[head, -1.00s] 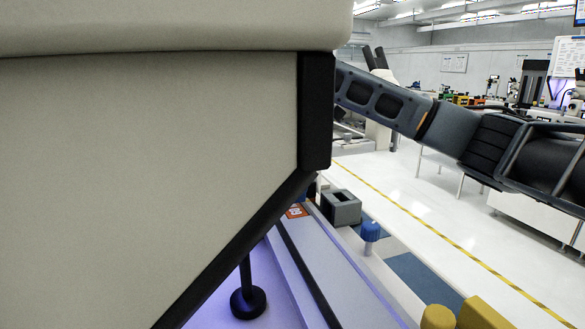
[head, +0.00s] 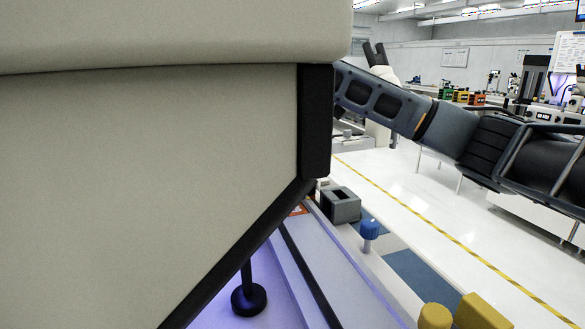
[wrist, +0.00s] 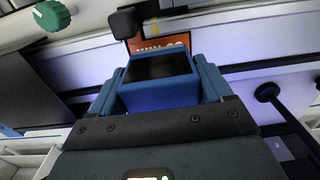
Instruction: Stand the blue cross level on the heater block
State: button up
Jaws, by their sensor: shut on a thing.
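In the wrist view, my gripper (wrist: 160,92) is shut, with its blue-grey fingers on both sides of a blue piece (wrist: 158,97). The piece shows a blue near side and a dark, squarish top face. I take it for the blue cross, but its cross shape cannot be made out from here. An orange label with white marks (wrist: 165,43) lies just beyond it, and a small black block (wrist: 125,22) is at its upper left. I cannot tell which thing is the heater block. In the head view, my gripper and the held piece are hidden behind a beige housing.
The beige housing (head: 150,170) fills the left of the head view. A black round foot (head: 248,299) stands below it. Along the bench are a grey slotted block (head: 341,206), a blue knob (head: 369,230) and yellow parts (head: 480,312). A green knob (wrist: 52,15) shows in the wrist view.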

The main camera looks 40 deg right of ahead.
dwell(0.3)
jog(key=shift+f, duration=0.85)
jog(key=shift+f, duration=0.35)
dwell(0.6)
jog(key=o, duration=1.1)
jog(key=shift+r, duration=3.9)
